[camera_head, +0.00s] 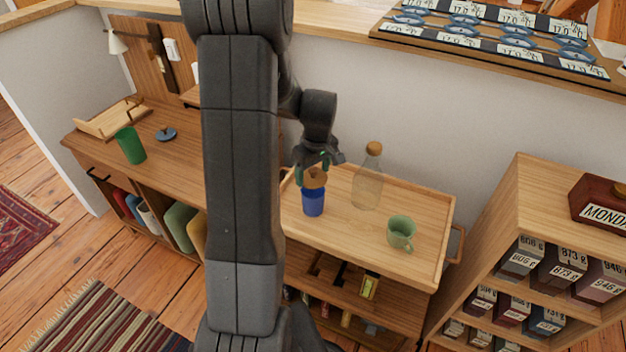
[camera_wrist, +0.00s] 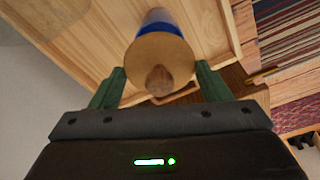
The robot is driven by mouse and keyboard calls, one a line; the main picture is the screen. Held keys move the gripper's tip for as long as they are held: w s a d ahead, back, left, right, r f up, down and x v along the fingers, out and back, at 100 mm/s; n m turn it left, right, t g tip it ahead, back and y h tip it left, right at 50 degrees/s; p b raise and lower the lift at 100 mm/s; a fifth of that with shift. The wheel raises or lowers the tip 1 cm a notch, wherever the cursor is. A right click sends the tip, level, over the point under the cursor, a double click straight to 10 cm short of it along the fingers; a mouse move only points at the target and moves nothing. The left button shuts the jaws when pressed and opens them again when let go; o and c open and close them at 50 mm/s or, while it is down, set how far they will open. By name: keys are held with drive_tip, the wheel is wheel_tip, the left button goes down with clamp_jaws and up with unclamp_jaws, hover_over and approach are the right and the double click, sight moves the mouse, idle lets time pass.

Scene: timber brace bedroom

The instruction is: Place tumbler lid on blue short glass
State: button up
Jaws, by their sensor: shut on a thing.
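The tumbler lid (camera_head: 315,177) is a round tan wooden disc with a darker knob. It is at the mouth of the blue short glass (camera_head: 313,203), which stands upright on the wooden tray top of the cart. My gripper (camera_head: 316,163) comes down from above and is shut on the lid. In the wrist view, the green fingers of my gripper (camera_wrist: 160,72) flank the lid (camera_wrist: 160,55), with the blue glass (camera_wrist: 160,20) behind it. The lid hides the glass's mouth, so I cannot tell whether they touch all round.
A corked glass bottle (camera_head: 368,182) and a green mug (camera_head: 401,233) stand right of the glass on the tray top (camera_head: 350,240). A green cup (camera_head: 131,145) and a blue-grey lid-like disc (camera_head: 165,134) are on the left desk. A shelf unit (camera_head: 530,200) stands at right.

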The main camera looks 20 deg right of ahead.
sight(313, 177)
wheel_tip(313, 177, down, 3)
drive_tip(key=shift+f, duration=0.1)
drive_tip(key=shift+f+b, duration=0.55)
drive_tip(key=shift+b, duration=0.1)
drive_tip(key=o, duration=1)
drive_tip(key=shift+c, duration=0.2)
drive_tip(key=shift+r+p, duration=0.5)
drive_tip(key=shift+r, duration=0.05)
wheel_tip(313, 177, up, 12)
drive_tip(key=s+p, duration=0.1)
drive_tip(key=shift+s+d, duration=0.15)
drive_tip(key=shift+s, duration=0.05)
